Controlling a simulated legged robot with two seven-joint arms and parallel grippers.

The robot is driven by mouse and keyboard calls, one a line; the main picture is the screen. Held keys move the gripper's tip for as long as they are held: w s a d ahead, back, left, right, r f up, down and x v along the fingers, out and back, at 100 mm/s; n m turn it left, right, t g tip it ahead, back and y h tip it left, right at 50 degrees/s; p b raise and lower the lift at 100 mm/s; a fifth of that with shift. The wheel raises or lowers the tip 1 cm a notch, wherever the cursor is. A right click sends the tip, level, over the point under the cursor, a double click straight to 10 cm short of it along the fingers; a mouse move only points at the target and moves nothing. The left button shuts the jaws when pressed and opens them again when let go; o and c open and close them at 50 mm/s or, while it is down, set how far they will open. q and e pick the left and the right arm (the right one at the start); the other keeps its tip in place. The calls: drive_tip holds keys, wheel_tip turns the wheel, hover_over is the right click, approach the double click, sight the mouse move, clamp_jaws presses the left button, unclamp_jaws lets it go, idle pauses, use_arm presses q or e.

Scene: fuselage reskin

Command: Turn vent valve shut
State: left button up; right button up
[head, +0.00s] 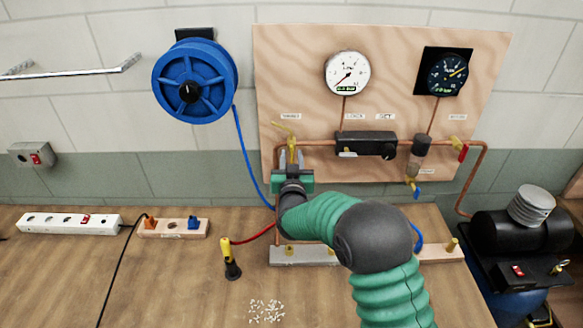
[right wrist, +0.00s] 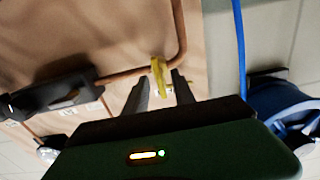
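A brass valve with a yellow handle (head: 284,128) sits on the copper pipe at the left of the wooden panel. It also shows in the right wrist view (right wrist: 158,78). My right gripper (head: 291,160) is just below this valve in the head view. In the right wrist view its fingers (right wrist: 162,84) are apart, one on each side of the yellow handle; I cannot tell whether they touch it. A valve with a red handle (head: 463,151) and one with a blue handle (head: 417,190) are farther right. The small labels are unreadable, so I cannot tell which is the vent valve.
The wooden panel (head: 300,60) carries a white gauge (head: 347,73), a dark gauge (head: 448,72) and a black regulator (head: 366,144). A blue hose reel (head: 195,82) hangs left, its hose running down near my gripper. A compressor (head: 522,232) stands right.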

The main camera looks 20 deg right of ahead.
drive_tip(key=b+v, duration=0.3)
drive_tip(key=v, duration=1.3)
drive_tip(key=shift+s, duration=0.15)
drive_tip(key=shift+a, duration=0.1)
